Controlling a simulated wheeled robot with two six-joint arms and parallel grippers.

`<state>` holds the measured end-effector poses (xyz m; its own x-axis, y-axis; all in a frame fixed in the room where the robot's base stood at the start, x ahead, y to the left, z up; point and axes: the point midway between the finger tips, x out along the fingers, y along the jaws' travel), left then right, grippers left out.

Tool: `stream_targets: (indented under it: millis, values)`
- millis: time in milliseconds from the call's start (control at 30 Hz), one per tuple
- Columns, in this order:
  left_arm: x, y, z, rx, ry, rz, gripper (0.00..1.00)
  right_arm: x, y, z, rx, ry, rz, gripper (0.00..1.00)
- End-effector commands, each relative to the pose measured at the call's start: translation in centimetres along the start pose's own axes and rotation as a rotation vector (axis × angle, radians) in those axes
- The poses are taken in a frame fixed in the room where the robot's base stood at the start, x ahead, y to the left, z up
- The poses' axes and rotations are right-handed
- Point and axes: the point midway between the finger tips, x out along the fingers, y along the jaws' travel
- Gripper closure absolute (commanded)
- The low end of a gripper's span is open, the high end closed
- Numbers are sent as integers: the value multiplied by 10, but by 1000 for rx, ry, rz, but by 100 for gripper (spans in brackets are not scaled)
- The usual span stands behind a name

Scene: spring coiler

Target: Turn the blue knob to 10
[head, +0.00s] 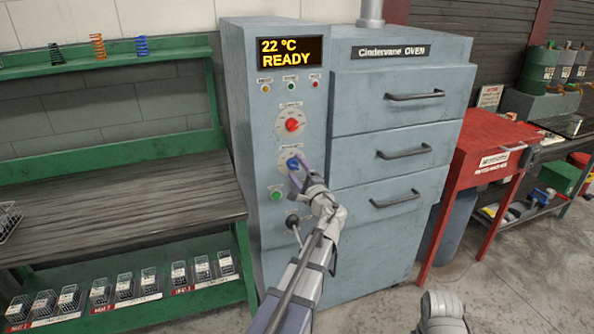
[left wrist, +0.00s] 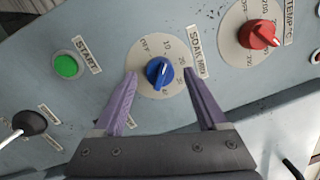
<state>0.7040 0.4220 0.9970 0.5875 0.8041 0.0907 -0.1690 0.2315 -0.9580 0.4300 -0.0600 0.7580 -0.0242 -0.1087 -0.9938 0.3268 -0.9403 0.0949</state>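The blue knob (head: 293,163) is on the oven's front panel, in the middle of a round pale dial. In the left wrist view the blue knob (left wrist: 159,73) sits on the dial (left wrist: 141,53) marked OFF, 10 and higher numbers, labelled SOAK MIN. A light mark shows on the knob, but I cannot tell exactly which number it points to. My left gripper (head: 295,172) is at the knob in the head view. In the left wrist view my left gripper (left wrist: 163,82) is open, one finger on each side of the knob, with gaps between.
The red knob (head: 292,125) labelled TEMP is above the blue one. The oven display (head: 289,52) reads 22 °C READY. A green workbench (head: 110,148) stands left, a red table (head: 490,130) right.

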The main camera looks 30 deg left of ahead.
Motion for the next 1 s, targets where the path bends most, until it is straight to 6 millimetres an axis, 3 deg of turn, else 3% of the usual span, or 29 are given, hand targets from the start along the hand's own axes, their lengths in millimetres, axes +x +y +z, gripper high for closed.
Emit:
stream_targets:
  millis: [267, 700, 1000]
  values:
    - [-4, 0, 0, 0, 0, 0, 25, 0, 0, 0, 0, 0, 0, 50]
    - [-68, 1, 0, 0, 2, -1, 25, 7, -1, 0, 0, 0, 0, 50]
    - [-78, 0, 0, 0, 0, 0, 25, 7, -1, 0, 0, 0, 0, 50]
